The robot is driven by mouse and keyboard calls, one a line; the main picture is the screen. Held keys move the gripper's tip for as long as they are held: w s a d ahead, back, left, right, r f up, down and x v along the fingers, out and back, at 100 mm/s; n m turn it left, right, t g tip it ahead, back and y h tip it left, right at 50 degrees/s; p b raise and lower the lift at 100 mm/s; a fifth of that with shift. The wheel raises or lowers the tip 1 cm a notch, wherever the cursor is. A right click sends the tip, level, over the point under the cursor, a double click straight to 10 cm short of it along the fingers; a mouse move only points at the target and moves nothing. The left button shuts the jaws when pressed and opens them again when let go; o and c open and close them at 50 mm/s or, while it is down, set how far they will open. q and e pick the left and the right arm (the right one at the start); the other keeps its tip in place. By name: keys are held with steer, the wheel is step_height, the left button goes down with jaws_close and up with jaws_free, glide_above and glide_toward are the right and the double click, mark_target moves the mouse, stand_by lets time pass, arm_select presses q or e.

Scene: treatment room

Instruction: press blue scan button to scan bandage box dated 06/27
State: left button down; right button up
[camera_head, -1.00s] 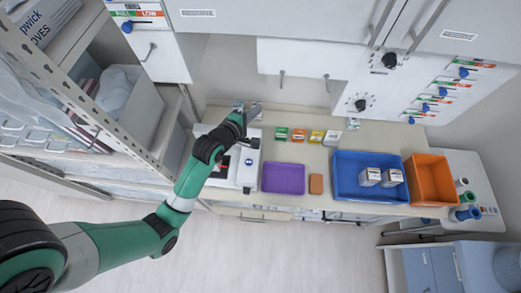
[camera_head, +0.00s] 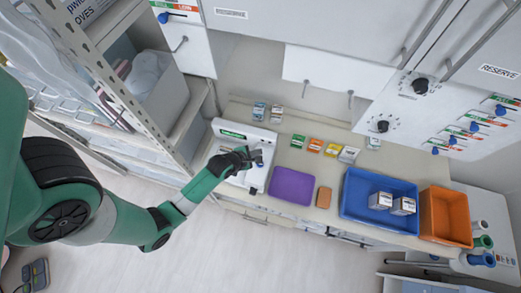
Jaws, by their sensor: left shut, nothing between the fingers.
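The white scanner device (camera_head: 266,136) stands at the left end of the counter with a lit green strip display (camera_head: 232,134). My left gripper (camera_head: 258,157) is shut and empty, over the right part of the scanner. A small blue spot, possibly the scan button (camera_head: 260,164), shows at the fingertips; I cannot tell whether they touch it. Two white boxes (camera_head: 380,200) (camera_head: 403,206) sit in the blue bin (camera_head: 352,213). Their printed dates are too small to read, so I cannot tell which is dated 06/27. My right gripper is not in view.
A purple tray (camera_head: 292,186) and a brown block (camera_head: 324,197) lie right of the scanner. Several small coloured packs (camera_head: 315,145) line the counter behind them. Two small boxes (camera_head: 258,111) (camera_head: 276,114) stand behind the scanner. An orange bin (camera_head: 445,217) is at right.

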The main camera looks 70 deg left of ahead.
arm_select(q)
step_height(320, 180, down, 7)
steer(key=b, duration=0.6)
steer(key=shift+f+b, duration=0.8)
stand_by(1.0)
steer(key=shift+f, duration=0.45)
steer(key=shift+f+b, duration=0.4)
steer(key=shift+b, duration=0.15)
stand_by(0.6)
steer(key=shift+r+p, duration=0.85)
